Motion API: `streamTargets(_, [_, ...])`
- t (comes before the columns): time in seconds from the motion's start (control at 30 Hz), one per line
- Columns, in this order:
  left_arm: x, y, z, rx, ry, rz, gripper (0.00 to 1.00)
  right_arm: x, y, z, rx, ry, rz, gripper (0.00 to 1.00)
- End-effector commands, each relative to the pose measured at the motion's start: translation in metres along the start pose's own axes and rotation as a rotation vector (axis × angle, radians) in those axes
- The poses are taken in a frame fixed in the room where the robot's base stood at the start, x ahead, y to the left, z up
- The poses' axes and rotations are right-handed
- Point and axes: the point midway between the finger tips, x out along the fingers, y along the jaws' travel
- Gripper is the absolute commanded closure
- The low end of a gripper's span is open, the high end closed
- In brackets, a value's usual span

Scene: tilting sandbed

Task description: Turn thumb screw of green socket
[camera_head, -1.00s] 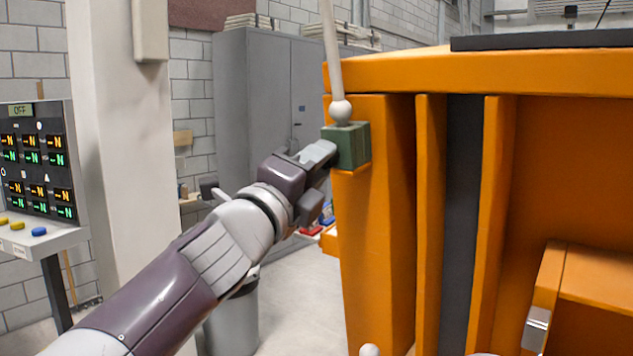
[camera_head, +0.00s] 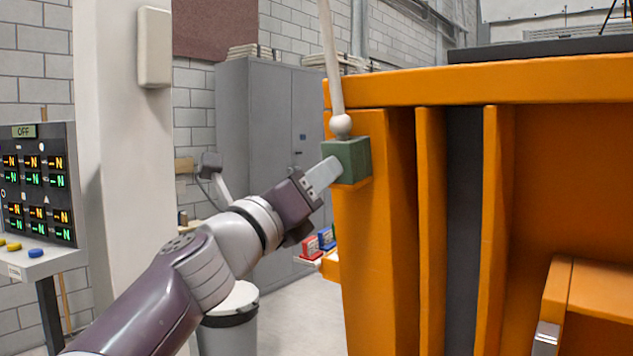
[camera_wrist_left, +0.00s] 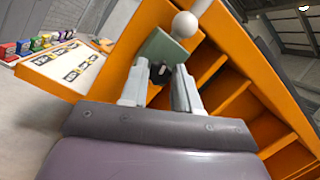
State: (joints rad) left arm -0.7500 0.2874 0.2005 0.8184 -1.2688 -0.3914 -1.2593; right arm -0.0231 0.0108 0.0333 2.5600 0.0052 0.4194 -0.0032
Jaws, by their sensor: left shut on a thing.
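The green socket (camera_head: 350,160) is a block fixed at the upper left corner of the orange sandbed (camera_head: 375,240). A white rod (camera_head: 333,65) with a ball end (camera_head: 340,126) stands on top of it. In the left wrist view the green socket (camera_wrist_left: 163,46) shows beyond the fingers, with the dark thumb screw (camera_wrist_left: 160,72) at its near face. My left gripper (camera_head: 332,172) reaches the socket's left side. In the left wrist view its fingers (camera_wrist_left: 159,84) are shut on the thumb screw, one on each side. In the head view the screw is hidden. My right gripper is not in view.
A control panel (camera_head: 38,185) reading OFF stands at the left beside a pale pillar (camera_head: 130,150). A grey cabinet (camera_head: 255,120) and a bin (camera_head: 230,325) stand behind my arm. A white board (camera_wrist_left: 68,66) with several coloured blocks lies beyond the sandbed's edge.

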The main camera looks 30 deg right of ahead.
Motion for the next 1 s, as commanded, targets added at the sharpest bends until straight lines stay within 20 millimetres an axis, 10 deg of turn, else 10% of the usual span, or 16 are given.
streamTargets(0.67, [0.0007,0.0044,-0.0062,0.025,0.012,0.001,1.0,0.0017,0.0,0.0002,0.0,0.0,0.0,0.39])
streamTargets(0.7, [0.0007,0.0044,-0.0062,0.025,0.012,0.001,0.66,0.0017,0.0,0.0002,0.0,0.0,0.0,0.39])
streamTargets(0.77, [0.0006,0.004,-0.0056,0.025,0.011,0.0,0.47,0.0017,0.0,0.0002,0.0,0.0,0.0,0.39])
streamTargets(1.0, [0.0002,0.0019,-0.0027,0.026,0.006,-0.003,0.46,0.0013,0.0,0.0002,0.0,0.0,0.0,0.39])
